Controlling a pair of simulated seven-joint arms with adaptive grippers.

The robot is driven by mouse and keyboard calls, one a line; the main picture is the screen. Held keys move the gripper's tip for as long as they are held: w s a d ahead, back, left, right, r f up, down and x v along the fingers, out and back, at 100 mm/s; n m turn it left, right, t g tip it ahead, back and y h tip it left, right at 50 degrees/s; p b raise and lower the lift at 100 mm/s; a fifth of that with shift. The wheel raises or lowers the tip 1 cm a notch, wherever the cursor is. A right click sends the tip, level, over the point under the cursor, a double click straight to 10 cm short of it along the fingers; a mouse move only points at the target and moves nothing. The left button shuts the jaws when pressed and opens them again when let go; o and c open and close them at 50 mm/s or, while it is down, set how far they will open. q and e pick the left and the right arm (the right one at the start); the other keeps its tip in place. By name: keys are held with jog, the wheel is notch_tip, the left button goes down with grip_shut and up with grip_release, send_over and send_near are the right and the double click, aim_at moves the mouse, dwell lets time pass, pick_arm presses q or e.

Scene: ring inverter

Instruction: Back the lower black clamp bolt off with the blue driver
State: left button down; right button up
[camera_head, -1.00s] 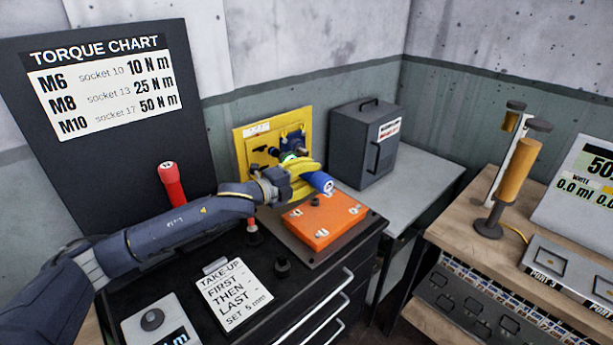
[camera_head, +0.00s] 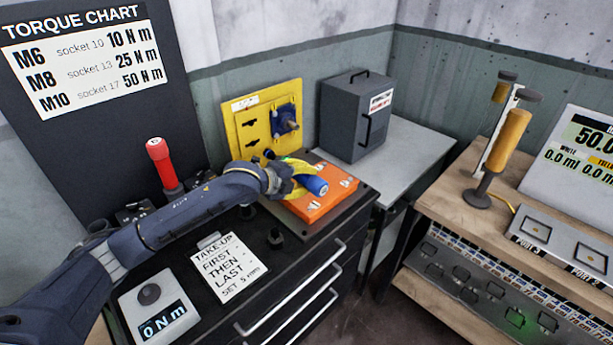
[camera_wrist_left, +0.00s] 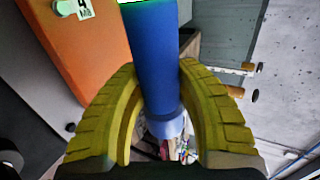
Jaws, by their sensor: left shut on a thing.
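The blue driver (camera_head: 316,187) is in my left gripper (camera_head: 297,177), whose yellow fingers close around its body, above the orange block. The left wrist view shows the driver (camera_wrist_left: 152,60) between both fingers (camera_wrist_left: 158,110), with a green glow at its far end. The yellow panel (camera_head: 247,125) stands behind, with a dark blue clamp (camera_head: 287,119) on its right side. A dark round part (camera_head: 269,154) shows low by the panel, just beyond the gripper; I cannot tell whether it is the lower black bolt or the driver's nose. My right gripper is out of view.
The orange block (camera_head: 331,199) with labelled bolts lies under the driver. A grey box (camera_head: 345,125) stands behind right. A red-handled tool (camera_head: 160,160), a take-up card (camera_head: 229,266) and a torque readout (camera_head: 158,308) are on the dark cabinet. The grey table is clear in front of the box.

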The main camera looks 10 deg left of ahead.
pick_arm(q)
jog(key=shift+r, duration=0.1)
dwell(0.3)
jog(key=shift+w+a, duration=0.6)
jog(key=shift+a, duration=0.3)
jog(key=shift+w+a, duration=0.55)
jog(key=shift+a, duration=0.3)
jog(key=shift+w+a, duration=0.6)
jog(key=shift+a, duration=0.3)
jog(key=shift+w+a+r, duration=0.1)
jog(key=shift+w+a, duration=0.25)
jog(key=shift+a, duration=0.2)
jog(key=shift+w+a, duration=0.3)
jog(key=shift+a, duration=0.2)
dwell(0.8)
jog(key=shift+d, duration=0.1)
jog(key=shift+s+d, duration=0.6)
jog(key=shift+d, duration=0.25)
jog(key=shift+s+d, duration=0.55)
jog(key=shift+d, duration=0.3)
jog(key=shift+s+d, duration=0.3)
jog(key=shift+d, duration=0.25)
